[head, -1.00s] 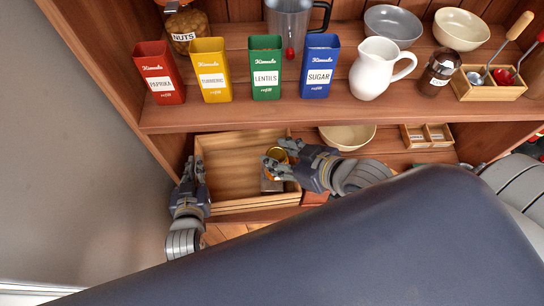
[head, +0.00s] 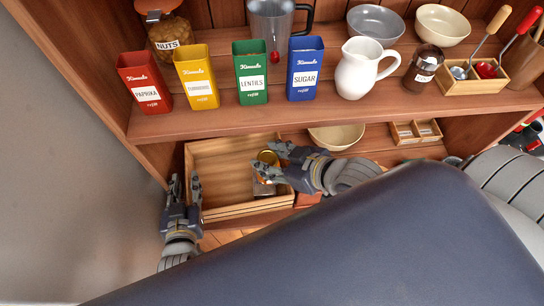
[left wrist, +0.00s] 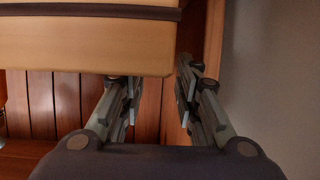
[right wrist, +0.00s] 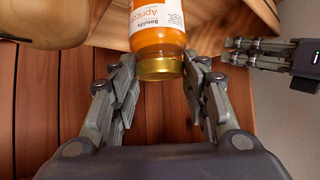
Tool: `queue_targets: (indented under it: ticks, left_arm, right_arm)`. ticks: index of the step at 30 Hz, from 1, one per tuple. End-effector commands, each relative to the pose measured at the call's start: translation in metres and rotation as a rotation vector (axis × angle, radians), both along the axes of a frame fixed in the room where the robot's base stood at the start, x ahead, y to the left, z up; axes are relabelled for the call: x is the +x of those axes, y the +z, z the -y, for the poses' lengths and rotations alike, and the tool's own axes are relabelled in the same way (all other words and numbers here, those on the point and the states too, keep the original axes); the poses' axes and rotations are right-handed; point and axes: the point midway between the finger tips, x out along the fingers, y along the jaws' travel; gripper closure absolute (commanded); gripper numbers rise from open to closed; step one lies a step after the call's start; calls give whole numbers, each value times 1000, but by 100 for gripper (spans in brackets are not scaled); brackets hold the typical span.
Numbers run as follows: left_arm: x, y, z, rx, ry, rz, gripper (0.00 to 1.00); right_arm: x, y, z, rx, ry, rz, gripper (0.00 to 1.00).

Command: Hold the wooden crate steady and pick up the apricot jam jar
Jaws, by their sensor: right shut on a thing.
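The wooden crate (head: 228,212) sits on the lower shelf in the head view; its pale wall (left wrist: 80,45) fills the upper left of the left wrist view. My left gripper (head: 183,180) is open at the crate's left end, its fingers apart near the crate's corner in the left wrist view (left wrist: 155,85). The apricot jam jar (right wrist: 159,40), orange with a gold lid, is between the fingers of my right gripper (right wrist: 160,75), which is shut on it. In the head view this gripper (head: 266,163) hides most of the jar at the crate's right side. Whether the jar is lifted is unclear.
The upper shelf holds paprika (head: 144,83), turmeric (head: 196,78), lentils (head: 250,73) and sugar (head: 305,70) tins, and a white pitcher (head: 360,68). A cream bowl (head: 337,136) and a small divided box (head: 416,131) stand right of the crate.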

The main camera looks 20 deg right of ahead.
Motion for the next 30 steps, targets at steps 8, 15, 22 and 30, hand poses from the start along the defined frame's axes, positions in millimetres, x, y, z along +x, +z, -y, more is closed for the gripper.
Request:
queue_targets:
  ticks: [8,15,22,30]
  left_arm:
    - [-49,20,-11,0,-2,-4,70]
    - [-70,29,-16,0,-1,-2,70]
    - [-74,32,-17,0,-1,0,70]
    - [-76,28,-10,48,-37,46,70]
  right_arm:
    - [0,1,0,1,0,3,100]
    - [0,1,0,1,0,3,100]
    - [0,1,0,1,0,3,100]
    - [5,-3,1,-2,29,5,100]
